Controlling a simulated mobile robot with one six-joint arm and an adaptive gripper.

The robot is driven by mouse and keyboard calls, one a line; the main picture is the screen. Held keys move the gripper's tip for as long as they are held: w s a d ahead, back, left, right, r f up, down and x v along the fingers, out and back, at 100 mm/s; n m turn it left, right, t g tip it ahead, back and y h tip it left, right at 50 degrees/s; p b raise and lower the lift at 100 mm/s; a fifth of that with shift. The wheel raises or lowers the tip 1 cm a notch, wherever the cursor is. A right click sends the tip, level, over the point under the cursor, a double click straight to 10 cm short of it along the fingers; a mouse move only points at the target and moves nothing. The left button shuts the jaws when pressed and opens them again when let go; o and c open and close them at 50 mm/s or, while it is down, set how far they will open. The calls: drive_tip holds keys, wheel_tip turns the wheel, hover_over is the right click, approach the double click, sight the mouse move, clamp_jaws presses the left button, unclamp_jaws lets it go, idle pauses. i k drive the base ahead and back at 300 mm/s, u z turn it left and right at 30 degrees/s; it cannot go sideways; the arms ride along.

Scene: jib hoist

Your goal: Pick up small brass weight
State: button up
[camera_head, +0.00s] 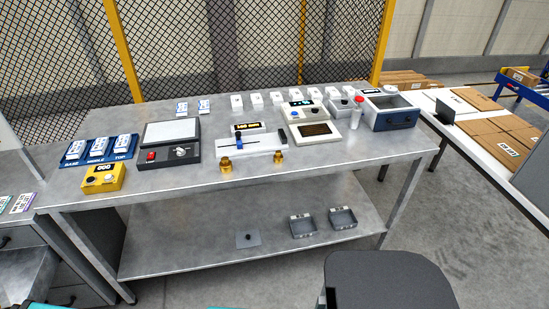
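Two brass weights stand upright near the front edge of the metal bench (330,169). The right one (278,157) looks slightly smaller and is the likely small brass weight. The left one (226,165) looks slightly larger. My gripper is not in view, and nothing is seen holding either weight.
A cream scale (316,132) and a blue-grey box (391,108) stand right. Small trays (302,226) sit on the lower shelf. The bench front right is clear.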

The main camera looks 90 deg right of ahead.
sight(278, 158)
drive_tip(key=z, duration=2.9)
drive_tip(key=k, duration=0.3)
drive_tip(key=u, duration=0.3)
